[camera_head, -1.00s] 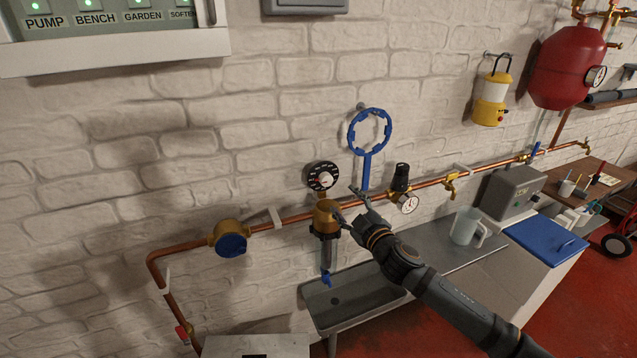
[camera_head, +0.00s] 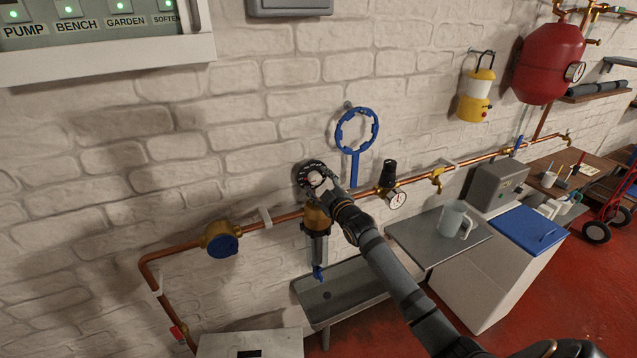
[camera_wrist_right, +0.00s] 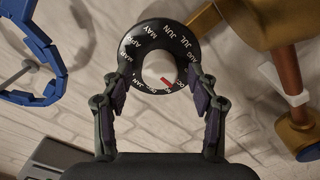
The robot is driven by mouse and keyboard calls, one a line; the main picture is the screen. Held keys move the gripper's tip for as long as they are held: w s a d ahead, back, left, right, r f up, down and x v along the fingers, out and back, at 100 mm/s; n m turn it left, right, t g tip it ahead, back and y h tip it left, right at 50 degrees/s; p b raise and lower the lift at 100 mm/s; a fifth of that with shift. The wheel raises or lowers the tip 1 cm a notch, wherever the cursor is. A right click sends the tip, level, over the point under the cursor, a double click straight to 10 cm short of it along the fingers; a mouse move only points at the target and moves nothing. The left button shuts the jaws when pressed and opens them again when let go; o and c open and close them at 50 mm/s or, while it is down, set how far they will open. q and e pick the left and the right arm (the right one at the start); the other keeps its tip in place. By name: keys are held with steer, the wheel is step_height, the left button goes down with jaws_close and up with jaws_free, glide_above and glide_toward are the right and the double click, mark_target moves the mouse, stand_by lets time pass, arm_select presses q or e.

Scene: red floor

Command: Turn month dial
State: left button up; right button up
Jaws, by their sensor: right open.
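The month dial (camera_head: 308,166) is a round black disc on the wall above the brass filter head, partly hidden by my right gripper (camera_head: 318,184) in the head view. In the right wrist view the dial (camera_wrist_right: 150,40) shows white month letters around a pale centre knob (camera_wrist_right: 160,69). A red mark on the knob points to the lower right. My right gripper (camera_wrist_right: 157,88) is open, its fingers on either side of the knob over the lower part of the dial. Contact cannot be told. My left gripper is out of view.
A blue ring wrench (camera_head: 357,131) hangs on the wall just right of the dial. The brass filter head (camera_head: 316,216) and copper pipe (camera_head: 285,218) lie below. A pressure gauge (camera_head: 396,199) sits on the pipe to the right. A grey sink (camera_head: 340,297) stands underneath.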

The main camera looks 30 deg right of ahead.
steer(key=shift+c, duration=0.4)
steer(key=c, duration=1.1)
steer(key=shift+m, duration=0.5)
steer(key=shift+r+m+p, duration=0.1)
steer(key=shift+m+p, duration=0.75)
steer(key=shift+m, duration=0.15)
steer(key=m+p, duration=0.2)
steer(key=m, duration=0.1)
steer(key=shift+m, duration=0.3)
steer(key=m+p, duration=0.2)
steer(key=m, duration=0.1)
steer(key=shift+p, duration=0.35)
steer(key=shift+m+p, duration=0.6)
steer(key=shift+m, duration=0.7)
